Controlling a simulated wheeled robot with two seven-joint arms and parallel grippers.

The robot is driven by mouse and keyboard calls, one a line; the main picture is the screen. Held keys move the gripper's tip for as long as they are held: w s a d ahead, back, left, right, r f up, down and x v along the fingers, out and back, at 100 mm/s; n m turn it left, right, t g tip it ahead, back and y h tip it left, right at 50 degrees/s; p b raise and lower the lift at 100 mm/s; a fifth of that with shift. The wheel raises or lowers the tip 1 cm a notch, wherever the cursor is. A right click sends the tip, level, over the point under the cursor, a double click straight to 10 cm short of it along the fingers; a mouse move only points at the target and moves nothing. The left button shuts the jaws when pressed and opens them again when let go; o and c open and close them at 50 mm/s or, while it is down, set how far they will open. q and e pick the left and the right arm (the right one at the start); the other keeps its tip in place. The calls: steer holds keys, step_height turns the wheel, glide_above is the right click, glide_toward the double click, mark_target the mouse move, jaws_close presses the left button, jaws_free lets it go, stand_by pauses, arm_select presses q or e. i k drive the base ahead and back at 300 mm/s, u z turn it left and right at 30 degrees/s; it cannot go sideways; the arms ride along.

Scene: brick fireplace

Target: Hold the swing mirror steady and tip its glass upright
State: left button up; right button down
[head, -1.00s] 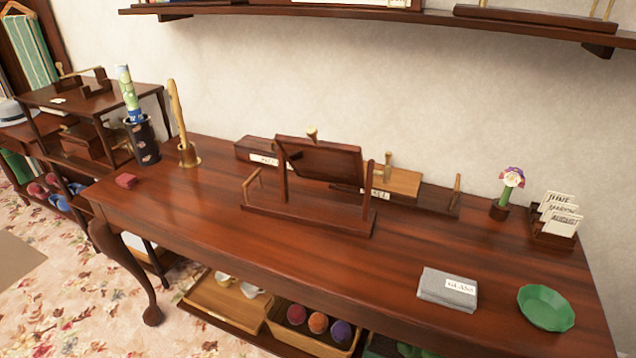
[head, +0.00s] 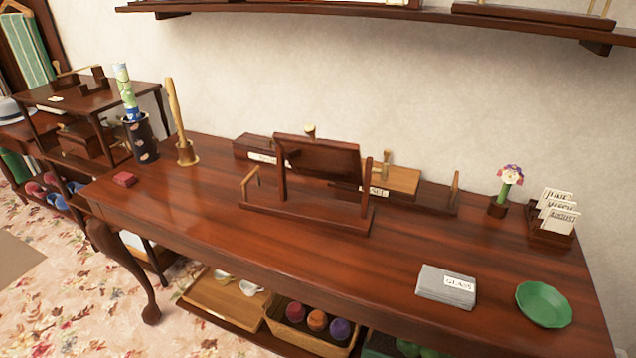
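The swing mirror stands on the middle of the dark wooden table. Its framed panel (head: 322,158) hangs tilted between two posts, with a small light knob (head: 310,131) on its top edge. Its base (head: 306,213) is a long dark wooden block with a small light wooden handle (head: 250,183) at the left end. The panel face toward me looks like dark wood; I cannot make out the glass. Neither of my grippers is in view.
A grey folded cloth labelled GLASS (head: 446,286) and a green dish (head: 543,304) lie at the right front. Behind the mirror stand wooden boxes (head: 400,180).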

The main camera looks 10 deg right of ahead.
mark_target(312, 156)
steer(key=u, duration=1.8)
steer(key=i, duration=1.45)
steer(key=z, duration=2.75)
steer(key=i, duration=0.1)
steer(key=z, duration=0.1)
